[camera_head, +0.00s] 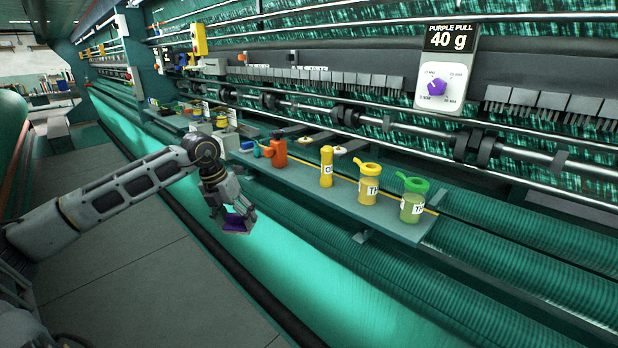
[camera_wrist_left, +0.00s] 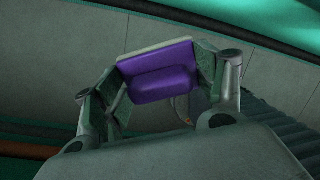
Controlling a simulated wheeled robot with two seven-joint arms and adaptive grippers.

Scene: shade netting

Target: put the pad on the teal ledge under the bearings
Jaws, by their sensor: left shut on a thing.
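My left gripper (camera_head: 234,221) is shut on the pad (camera_head: 235,221), a purple block with a pale backing edge. In the left wrist view the pad (camera_wrist_left: 160,72) sits between the two fingers of the left gripper (camera_wrist_left: 160,85). In the head view the gripper hangs in front of and below the long grey-teal ledge (camera_head: 290,174), above the bright teal netting roll, apart from both. Dark bearings (camera_head: 345,115) sit along the bar above and behind the ledge. My right gripper is not in view.
A "purple pull 40 g" dial panel (camera_head: 443,80) is at upper right.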

